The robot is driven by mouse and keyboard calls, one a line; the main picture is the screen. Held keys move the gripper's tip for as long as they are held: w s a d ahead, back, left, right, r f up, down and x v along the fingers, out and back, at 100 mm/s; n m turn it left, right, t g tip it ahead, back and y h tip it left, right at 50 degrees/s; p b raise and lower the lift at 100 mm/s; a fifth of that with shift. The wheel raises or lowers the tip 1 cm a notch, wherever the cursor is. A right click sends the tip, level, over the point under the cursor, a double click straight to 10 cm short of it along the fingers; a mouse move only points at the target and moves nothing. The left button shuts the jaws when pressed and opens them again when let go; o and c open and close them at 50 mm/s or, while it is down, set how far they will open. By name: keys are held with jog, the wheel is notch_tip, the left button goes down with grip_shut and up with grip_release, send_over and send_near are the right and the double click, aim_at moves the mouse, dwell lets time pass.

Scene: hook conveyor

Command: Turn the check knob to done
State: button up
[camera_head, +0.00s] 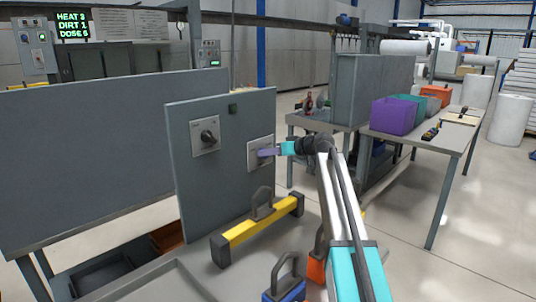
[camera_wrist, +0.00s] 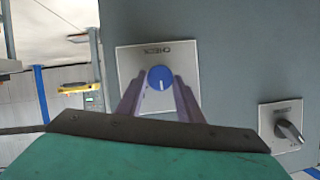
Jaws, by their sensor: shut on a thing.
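The check knob (camera_wrist: 160,78) is blue with a white pointer line, on a light square plate (camera_wrist: 128,62) whose lettering, upside down in the wrist view, reads CHECK. In the head view its plate (camera_head: 252,162) is on the right half of the grey upright panel (camera_head: 222,190), and the knob is hidden behind my gripper. My gripper (camera_head: 265,152) is shut on the knob, one purple finger on each side, as the wrist view also shows (camera_wrist: 159,84). The pointer line runs down toward my palm in the wrist view.
A second, dark knob (camera_head: 207,136) sits on its own plate left of the check knob. Below the panel stand a yellow bar with a handle (camera_head: 258,229) and a blue block (camera_head: 285,286). A side table (camera_head: 450,160) with purple, teal and orange bins stands to the right.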

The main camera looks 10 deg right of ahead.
jog(key=m, duration=0.1)
jog(key=m+y, duration=0.1)
jog(key=m+g+y, duration=0.1)
jog(key=m, duration=0.1)
jog(key=shift+w+d+f+p, duration=0.1)
jog(key=shift+d+f+p, duration=0.05)
jog(key=shift+f+p, duration=0.15)
jog(key=shift+y, duration=0.3)
jog(key=o, duration=1.1)
jog(key=shift+c, duration=0.2)
jog(key=shift+r, duration=0.1)
jog(key=shift+d, duration=0.1)
jog(key=v, duration=1.3)
jog(key=shift+s+d+b, duration=0.25)
jog(key=shift+d+b, duration=0.05)
jog(key=shift+r, duration=0.1)
